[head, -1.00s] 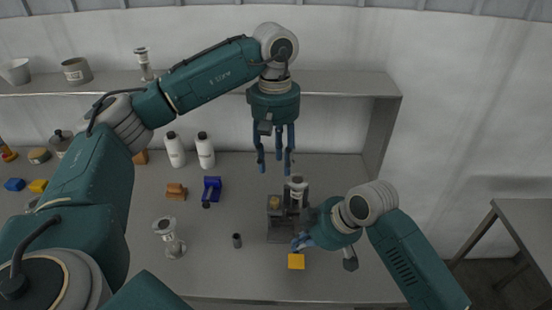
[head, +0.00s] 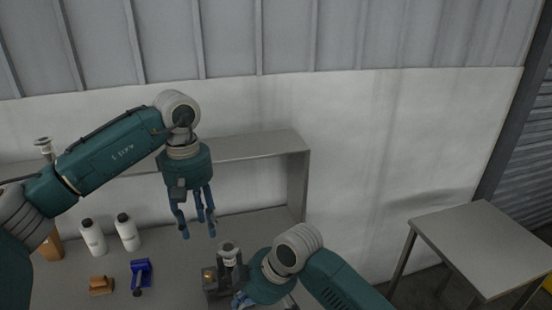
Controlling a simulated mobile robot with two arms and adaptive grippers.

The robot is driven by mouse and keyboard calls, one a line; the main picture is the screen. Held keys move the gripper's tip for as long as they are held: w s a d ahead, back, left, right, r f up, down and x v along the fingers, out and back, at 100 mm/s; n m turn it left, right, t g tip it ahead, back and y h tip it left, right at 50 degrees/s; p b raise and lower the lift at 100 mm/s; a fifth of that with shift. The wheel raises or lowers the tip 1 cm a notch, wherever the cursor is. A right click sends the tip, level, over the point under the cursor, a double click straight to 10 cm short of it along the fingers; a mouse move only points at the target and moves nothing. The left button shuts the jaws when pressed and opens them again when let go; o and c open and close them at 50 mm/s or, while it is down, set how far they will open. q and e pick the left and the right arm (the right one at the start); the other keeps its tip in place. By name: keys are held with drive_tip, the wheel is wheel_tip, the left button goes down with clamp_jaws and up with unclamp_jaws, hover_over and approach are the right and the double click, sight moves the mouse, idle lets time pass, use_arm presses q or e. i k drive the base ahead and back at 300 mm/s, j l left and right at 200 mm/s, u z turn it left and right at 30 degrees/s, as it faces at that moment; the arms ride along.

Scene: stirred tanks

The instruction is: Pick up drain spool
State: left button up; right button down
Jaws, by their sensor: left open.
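A small flanged metal spool (head: 44,148) stands upright on the shelf at the far left. I cannot tell whether it is the drain spool. A pale upright piece with a wide grey top (head: 229,256) stands in a dark grey fixture (head: 212,284) on the bench. My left gripper (head: 198,230) is open and empty, fingers pointing down, above and to the left of that piece. My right gripper (head: 240,300) is low beside the fixture, partly cut off by the bottom edge; its jaws are unclear.
Two white bottles (head: 93,238) (head: 128,232), a brown block (head: 100,285) and a blue clamp-like part (head: 141,276) are on the bench at left. The shelf (head: 250,147) runs behind my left gripper. A separate grey table (head: 480,245) at right is bare.

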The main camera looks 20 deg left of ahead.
sight(228, 250)
drive_tip(key=k+l, duration=0.8)
drive_tip(key=k, duration=0.05)
